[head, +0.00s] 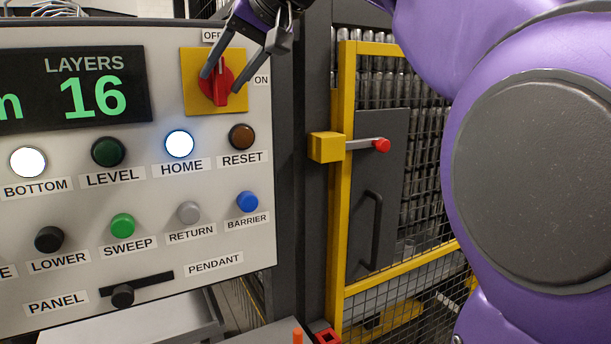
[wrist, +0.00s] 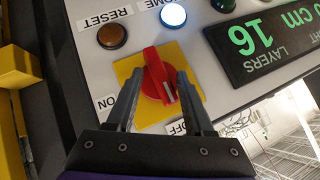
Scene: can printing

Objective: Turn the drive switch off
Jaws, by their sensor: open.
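The drive switch is a red rotary knob (head: 217,86) on a yellow square plate (head: 189,100) at the panel's upper right. OFF is printed above it and ON to its right. In the wrist view the red knob (wrist: 154,76) shows upside down, its ridge roughly upright and its white mark towards the OFF side. My gripper (head: 222,79) is open, reaching down from above. In the wrist view my gripper (wrist: 160,76) has one finger on each side of the knob's ridge. I cannot tell whether either finger touches it.
The panel (head: 245,285) carries lit and unlit buttons below the switch, including the RESET button (head: 241,137) and lit HOME button (head: 179,144). A LAYERS display (head: 70,90) reads 16. A yellow-framed mesh gate (head: 345,180) stands to the right, behind my purple arm.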

